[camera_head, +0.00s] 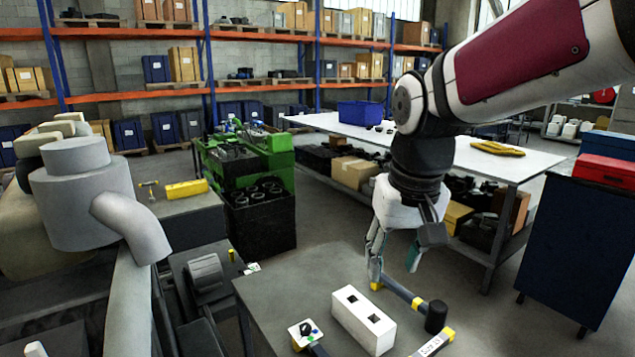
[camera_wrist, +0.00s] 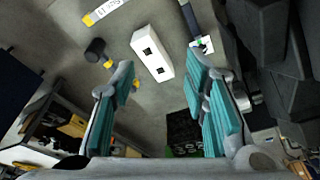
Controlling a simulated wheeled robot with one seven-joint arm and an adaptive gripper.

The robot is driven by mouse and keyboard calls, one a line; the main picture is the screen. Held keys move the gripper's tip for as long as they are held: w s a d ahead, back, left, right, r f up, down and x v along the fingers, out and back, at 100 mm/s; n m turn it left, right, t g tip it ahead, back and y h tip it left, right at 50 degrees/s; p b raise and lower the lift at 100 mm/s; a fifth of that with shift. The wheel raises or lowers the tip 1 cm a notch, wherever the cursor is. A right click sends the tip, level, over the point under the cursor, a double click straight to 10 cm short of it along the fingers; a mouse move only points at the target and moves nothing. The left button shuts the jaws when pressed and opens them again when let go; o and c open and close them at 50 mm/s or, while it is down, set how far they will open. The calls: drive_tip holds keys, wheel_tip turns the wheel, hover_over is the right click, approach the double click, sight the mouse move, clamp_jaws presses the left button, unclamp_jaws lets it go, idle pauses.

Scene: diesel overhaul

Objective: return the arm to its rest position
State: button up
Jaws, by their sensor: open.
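My gripper (camera_head: 394,268) hangs from the arm at the right of the head view, pointing down above the far edge of the small grey table (camera_head: 262,302). Its two fingers are apart with nothing between them. In the wrist view my gripper (camera_wrist: 165,92) also shows open, its teal finger pads facing an empty gap. The arm comes in from the upper right of the head view and bends down at the elbow.
On the small table are a white block (camera_head: 364,318) with two square holes, a hammer (camera_head: 436,316) close below my gripper, and a labelled strip (camera_head: 433,343). A long white workbench (camera_head: 470,160) stands behind the arm. A blue cabinet (camera_head: 575,245) is at right.

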drive_tip(key=s+d+t, duration=0.1)
drive_tip(key=s+d, duration=0.1)
drive_tip(key=s, duration=0.3)
drive_tip(key=s+d, duration=0.3)
drive_tip(key=s, duration=0.3)
drive_tip(key=s+d+m+t, duration=0.1)
drive_tip(key=s+d, duration=0.1)
drive_tip(key=s, duration=0.4)
drive_tip(key=shift+s+d+t, duration=0.15)
drive_tip(key=shift+d+t, duration=0.15)
drive_tip(key=shift+d, duration=0.1)
drive_tip(key=shift+f, duration=0.1)
